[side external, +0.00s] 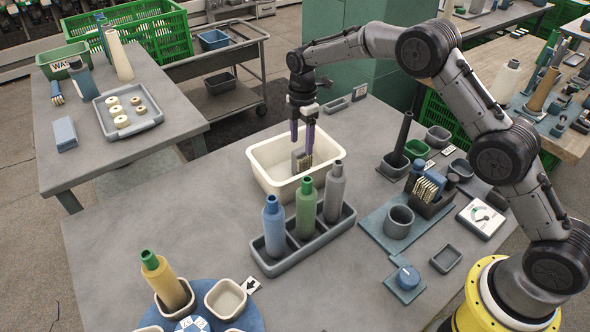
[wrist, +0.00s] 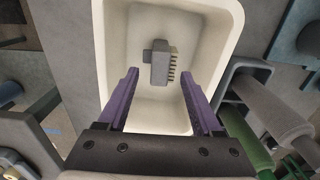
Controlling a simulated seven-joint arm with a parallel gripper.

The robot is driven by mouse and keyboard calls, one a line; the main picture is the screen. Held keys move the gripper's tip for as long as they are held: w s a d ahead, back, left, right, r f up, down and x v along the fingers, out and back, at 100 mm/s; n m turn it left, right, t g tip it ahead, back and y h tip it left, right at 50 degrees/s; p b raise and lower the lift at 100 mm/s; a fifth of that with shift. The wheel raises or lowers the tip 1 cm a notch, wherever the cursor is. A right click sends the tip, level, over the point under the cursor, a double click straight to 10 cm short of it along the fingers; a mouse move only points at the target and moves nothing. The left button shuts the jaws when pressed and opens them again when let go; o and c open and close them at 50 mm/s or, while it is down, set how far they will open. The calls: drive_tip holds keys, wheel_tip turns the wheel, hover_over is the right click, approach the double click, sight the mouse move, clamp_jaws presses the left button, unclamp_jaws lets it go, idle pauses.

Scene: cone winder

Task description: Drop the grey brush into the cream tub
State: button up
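The cream tub (side external: 262,157) stands on the grey table, below my gripper (side external: 302,142). I cannot tell whether the brush touches the tub's floor.
A grey rack (side external: 268,262) with blue, green and grey bottles stands close in front of the tub. The table left of the tub is clear.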

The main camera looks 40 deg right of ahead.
wheel_tip(320, 180, up, 14)
idle(0.6)
